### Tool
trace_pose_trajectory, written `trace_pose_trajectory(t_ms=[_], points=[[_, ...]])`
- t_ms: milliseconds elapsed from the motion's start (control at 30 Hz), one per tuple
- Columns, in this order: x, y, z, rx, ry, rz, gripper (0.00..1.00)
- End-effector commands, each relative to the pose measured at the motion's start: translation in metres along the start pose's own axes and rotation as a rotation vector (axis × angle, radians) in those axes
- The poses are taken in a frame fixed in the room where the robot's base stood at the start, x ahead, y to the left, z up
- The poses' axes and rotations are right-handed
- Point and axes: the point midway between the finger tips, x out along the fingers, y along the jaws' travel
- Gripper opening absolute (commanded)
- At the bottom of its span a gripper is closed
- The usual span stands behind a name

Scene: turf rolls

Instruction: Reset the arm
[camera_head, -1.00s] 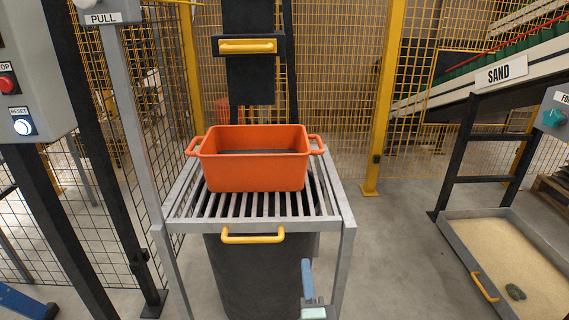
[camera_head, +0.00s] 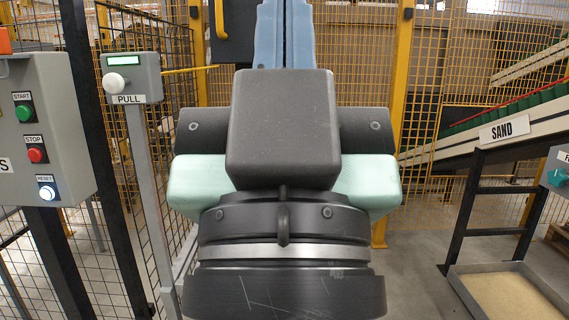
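My arm's end fills the middle of the head view, very close to the camera. My gripper (camera_head: 284,30) seems to be seen from behind, with a dark round wrist below, pale green and black housing, and blue parts pointing up at the top edge. The black housing hides most of the blue parts, and I cannot tell how far apart the tips are. Nothing held is visible. The orange crate and its slatted stand are not visible behind the arm.
A grey control box (camera_head: 45,130) with start, stop and lit reset buttons stands at left, beside a PULL post (camera_head: 132,82). Yellow mesh fencing runs behind. At right are the SAND conveyor (camera_head: 504,130) and a sand tray (camera_head: 510,295). Floor shows between arm and tray.

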Motion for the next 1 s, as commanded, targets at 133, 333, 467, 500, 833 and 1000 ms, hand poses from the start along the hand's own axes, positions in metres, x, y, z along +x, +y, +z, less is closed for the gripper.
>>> trace_pose_trajectory(t_ms=[133,333,467,500,833,1000], points=[[0.043,0.0,-0.041,0.003,0.001,-0.001,0.0],[0.088,0.0,-0.083,0.005,0.0,-0.002,0.0],[0.117,0.0,-0.11,0.006,0.0,-0.002,0.0],[0.126,0.0,-0.118,0.006,0.0,-0.002,0.0],[0.199,0.001,-0.188,0.007,0.0,-0.003,0.0],[0.233,0.001,-0.22,0.008,-0.001,-0.003,0.0]])
